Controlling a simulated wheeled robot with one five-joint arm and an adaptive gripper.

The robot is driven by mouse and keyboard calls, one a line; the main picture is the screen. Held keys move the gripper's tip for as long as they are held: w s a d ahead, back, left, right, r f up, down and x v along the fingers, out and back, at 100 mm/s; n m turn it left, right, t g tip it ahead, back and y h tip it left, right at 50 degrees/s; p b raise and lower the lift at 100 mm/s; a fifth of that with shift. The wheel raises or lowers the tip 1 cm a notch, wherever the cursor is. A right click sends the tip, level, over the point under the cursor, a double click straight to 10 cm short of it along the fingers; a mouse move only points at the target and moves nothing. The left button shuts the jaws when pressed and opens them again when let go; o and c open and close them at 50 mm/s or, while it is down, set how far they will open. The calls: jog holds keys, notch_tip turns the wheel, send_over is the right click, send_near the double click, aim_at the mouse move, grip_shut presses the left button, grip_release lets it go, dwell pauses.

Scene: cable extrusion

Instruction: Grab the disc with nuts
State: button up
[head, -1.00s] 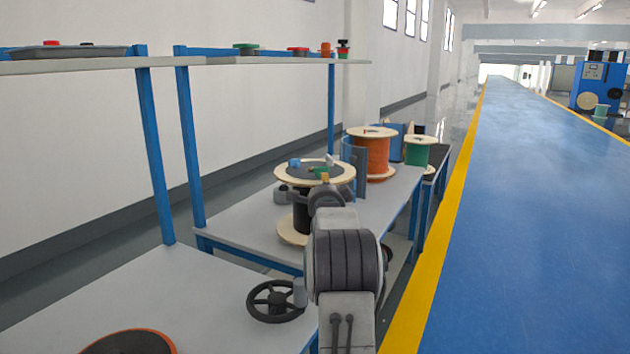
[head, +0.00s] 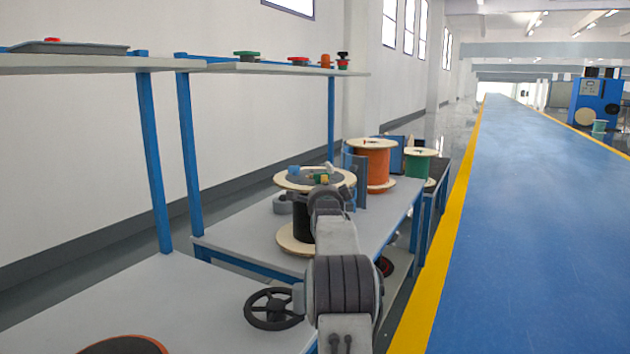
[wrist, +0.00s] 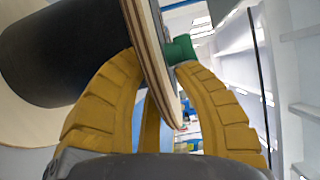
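On the middle table, a black spool (head: 304,222) stands upright with pale wooden flanges. Its round top (head: 285,181) has a dark centre, with small blue, green and yellow pieces on it. I cannot tell whether this is the disc with nuts. My gripper is at the near right rim of the top, mostly hidden behind my arm in the head view. In the wrist view, its yellow fingers (wrist: 157,62) stand on either side of the wooden flange edge (wrist: 152,45). A green piece (wrist: 179,50) sits at the right fingertip. Firm contact cannot be made out.
An orange spool (head: 368,163) and a green spool (head: 419,168) stand behind on the right. A black handwheel (head: 273,308) and a dark orange-rimmed disc (head: 122,346) are on the near table. A shelf (head: 280,68) hangs above on blue posts. The blue floor lane (head: 540,230) is clear.

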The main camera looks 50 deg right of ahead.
grip_shut()
jog(key=shift+r, duration=0.15)
